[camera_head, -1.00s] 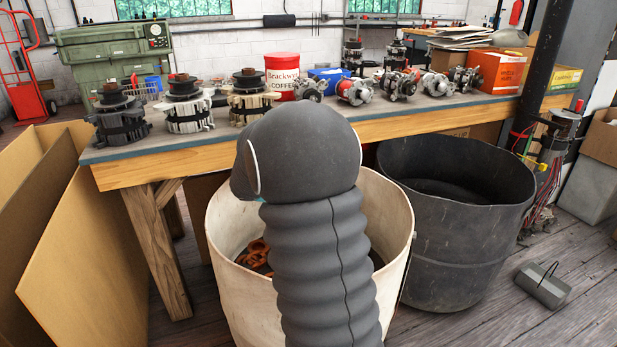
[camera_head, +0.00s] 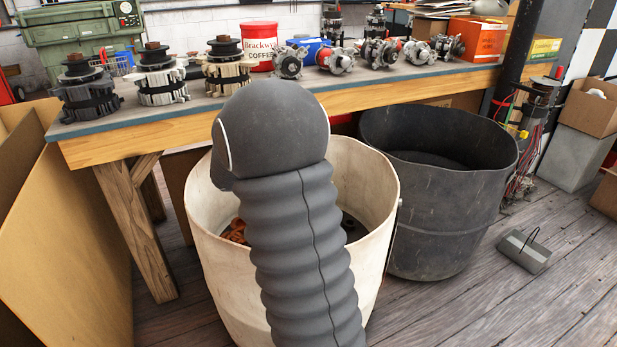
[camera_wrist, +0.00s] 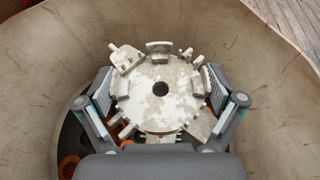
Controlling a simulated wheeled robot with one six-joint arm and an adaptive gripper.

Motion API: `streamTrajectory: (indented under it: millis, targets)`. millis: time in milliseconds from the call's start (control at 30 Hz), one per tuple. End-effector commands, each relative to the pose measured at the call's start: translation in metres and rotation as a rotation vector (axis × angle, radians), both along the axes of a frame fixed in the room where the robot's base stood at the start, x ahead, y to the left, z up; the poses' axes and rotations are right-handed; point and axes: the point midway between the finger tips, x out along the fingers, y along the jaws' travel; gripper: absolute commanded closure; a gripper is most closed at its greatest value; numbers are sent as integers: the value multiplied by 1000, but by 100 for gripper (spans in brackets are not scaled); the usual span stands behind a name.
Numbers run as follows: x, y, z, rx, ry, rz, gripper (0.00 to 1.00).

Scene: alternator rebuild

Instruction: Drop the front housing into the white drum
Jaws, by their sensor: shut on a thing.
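The front housing (camera_wrist: 160,92) shows in the wrist view as a pale, blotchy metal disc with tabs around its rim and a dark centre hole. My gripper (camera_wrist: 165,100) is shut on it, one finger at each side. The white drum (camera_head: 215,240) stands in front of the bench in the head view. In the wrist view its wall (camera_wrist: 270,75) surrounds the housing, with the drum's inside below. My grey arm hides the gripper and housing in the head view. The gap between the housing and the drum's contents cannot be told.
Orange-brown parts (camera_wrist: 68,165) lie in the drum. A black drum (camera_head: 440,215) stands close at its right. The workbench (camera_head: 290,113) behind holds alternators and a red coffee can (camera_head: 259,47). Cardboard (camera_head: 75,220) stands at the left; a grey block (camera_head: 523,251) lies on the floor.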

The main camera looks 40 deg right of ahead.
Motion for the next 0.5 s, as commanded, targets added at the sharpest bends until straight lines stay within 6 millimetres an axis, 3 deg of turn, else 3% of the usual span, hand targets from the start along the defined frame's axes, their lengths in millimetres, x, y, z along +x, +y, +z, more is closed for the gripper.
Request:
streamTrajectory:
  millis: [133, 167, 500]
  targets:
    - [0, 0, 2, -1, -1, 1, 59]
    - [0, 0, 2, -1, -1, 1, 0]
    - [0, 1, 1, 0, 1, 1, 0]
